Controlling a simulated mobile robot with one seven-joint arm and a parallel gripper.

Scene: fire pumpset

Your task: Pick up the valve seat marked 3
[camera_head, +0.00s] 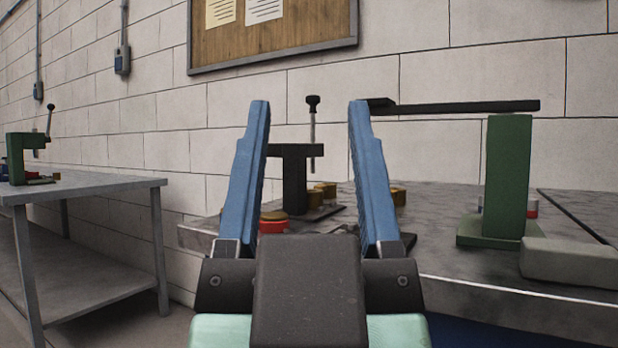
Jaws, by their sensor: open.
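My gripper (309,106) is in the middle of the camera_head view, its two blue fingers pointing up and spread apart with nothing between them. Beyond it, on the grey workbench (450,262), are several small round parts. Brass-coloured pieces (327,190) stand by the foot of a dark press, and another brass piece (398,196) shows just right of the right finger. A red piece with a brass-coloured top (273,222) is partly hidden behind the left finger. No number is readable on any of them, so I cannot tell which is the valve seat marked 3.
A dark press (295,180) with an upright handle stands on the workbench behind my fingers. A green post (508,175) with a long dark bar stands at right, beside a grey block (570,262). A second metal table (90,188) with a green press is at left.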

